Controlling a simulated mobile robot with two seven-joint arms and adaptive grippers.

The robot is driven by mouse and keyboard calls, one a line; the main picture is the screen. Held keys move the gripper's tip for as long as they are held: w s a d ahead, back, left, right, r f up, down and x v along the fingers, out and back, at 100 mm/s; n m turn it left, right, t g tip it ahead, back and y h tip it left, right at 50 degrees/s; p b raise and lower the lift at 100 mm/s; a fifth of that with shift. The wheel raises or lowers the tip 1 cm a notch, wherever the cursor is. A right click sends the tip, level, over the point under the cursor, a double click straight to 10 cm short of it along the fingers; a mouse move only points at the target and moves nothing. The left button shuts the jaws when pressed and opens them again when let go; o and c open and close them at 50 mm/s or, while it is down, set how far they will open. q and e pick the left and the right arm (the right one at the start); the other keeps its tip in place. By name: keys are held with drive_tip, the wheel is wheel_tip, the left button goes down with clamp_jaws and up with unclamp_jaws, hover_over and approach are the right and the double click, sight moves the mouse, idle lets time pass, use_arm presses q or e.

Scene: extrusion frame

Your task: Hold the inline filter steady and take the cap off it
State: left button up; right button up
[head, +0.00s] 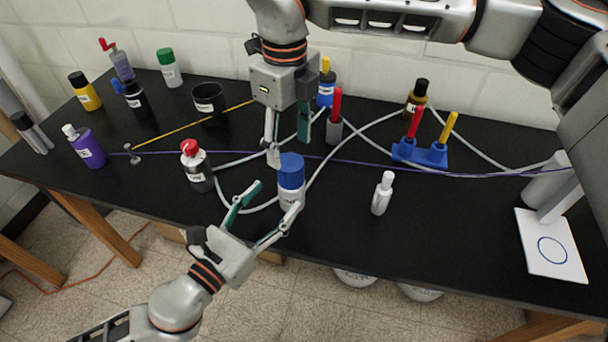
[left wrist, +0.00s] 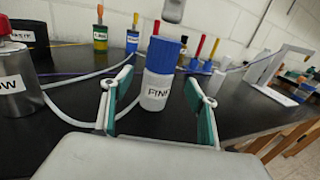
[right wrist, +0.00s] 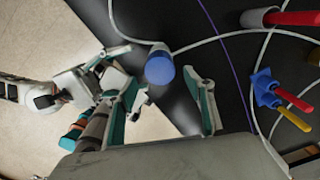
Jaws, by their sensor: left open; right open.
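The inline filter (head: 289,200) is a white labelled cylinder with a blue cap (head: 291,170), upright near the table's front edge. It also shows in the left wrist view (left wrist: 155,92), capped. My left gripper (head: 276,196) is open, low at the front, with its fingers spread toward either side of the white body; the left wrist view shows a gap on both sides. My right gripper (head: 288,149) is open and points down just above and behind the cap. In the right wrist view the cap (right wrist: 159,72) lies between the fingers, nearer the left one.
A grey-red bottle (head: 197,167) stands left of the filter, a small white bottle (head: 382,194) to its right. Pale hoses, a purple cord (head: 353,162) and a blue holder with red and yellow handles (head: 420,152) lie behind.

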sight(284, 187)
use_arm(q)
drive_tip(key=shift+w+d, duration=0.25)
drive_tip(key=shift+w, duration=0.15)
use_arm(e)
drive_tip(key=shift+r, duration=0.1)
use_arm(q)
drive_tip(key=shift+x, duration=3.4)
